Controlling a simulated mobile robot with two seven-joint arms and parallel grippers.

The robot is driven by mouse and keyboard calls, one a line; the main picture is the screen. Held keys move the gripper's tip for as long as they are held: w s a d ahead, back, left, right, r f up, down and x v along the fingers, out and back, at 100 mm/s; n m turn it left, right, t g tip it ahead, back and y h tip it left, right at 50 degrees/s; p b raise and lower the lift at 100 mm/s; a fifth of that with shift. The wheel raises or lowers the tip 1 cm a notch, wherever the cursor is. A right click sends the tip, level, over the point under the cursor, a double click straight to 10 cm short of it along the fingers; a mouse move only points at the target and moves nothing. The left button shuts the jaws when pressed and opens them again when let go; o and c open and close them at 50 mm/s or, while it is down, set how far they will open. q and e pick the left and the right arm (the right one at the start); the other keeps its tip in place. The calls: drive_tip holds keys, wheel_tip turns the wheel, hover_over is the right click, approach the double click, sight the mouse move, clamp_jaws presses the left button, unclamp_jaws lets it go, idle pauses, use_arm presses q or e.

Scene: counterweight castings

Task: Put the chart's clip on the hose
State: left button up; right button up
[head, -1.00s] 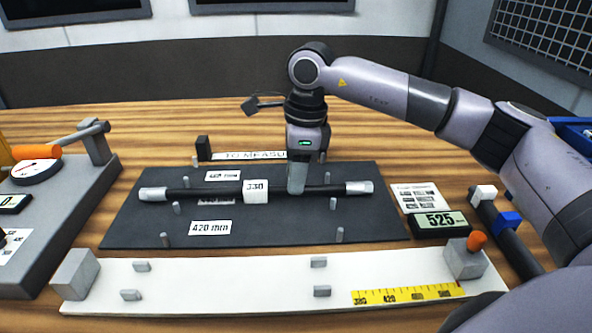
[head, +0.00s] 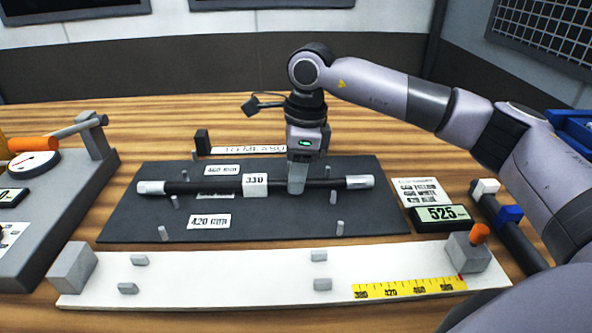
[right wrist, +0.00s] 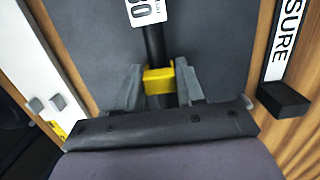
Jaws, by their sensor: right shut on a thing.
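The black hose (head: 220,187) lies across the dark mat between posts, with silver ends and a white "330" tag (head: 255,185) near its middle. My right gripper (head: 297,188) points down at the hose just right of this tag. In the right wrist view its two fingers (right wrist: 160,92) are shut on a yellow clip (right wrist: 158,79), which lies across the hose. I cannot tell whether the clip is fully seated around it. The chart (head: 424,192) at the right lists yellow, white and blue; its numbers are too small to read surely. My left gripper is not in view.
A white clip (head: 486,188) and a blue clip (head: 509,215) sit on a dark bar at the right. A display (head: 442,215) reads 525. A white board (head: 230,277) with blocks and a yellow scale lies in front. A gauge fixture (head: 60,205) stands left.

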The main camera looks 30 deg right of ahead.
drive_tip(key=shift+f, duration=0.15)
drive_tip(key=o, duration=0.9)
drive_tip(key=shift+r+p, duration=2.4)
drive_tip(key=shift+r, duration=1.15)
drive_tip(key=shift+f, duration=0.1)
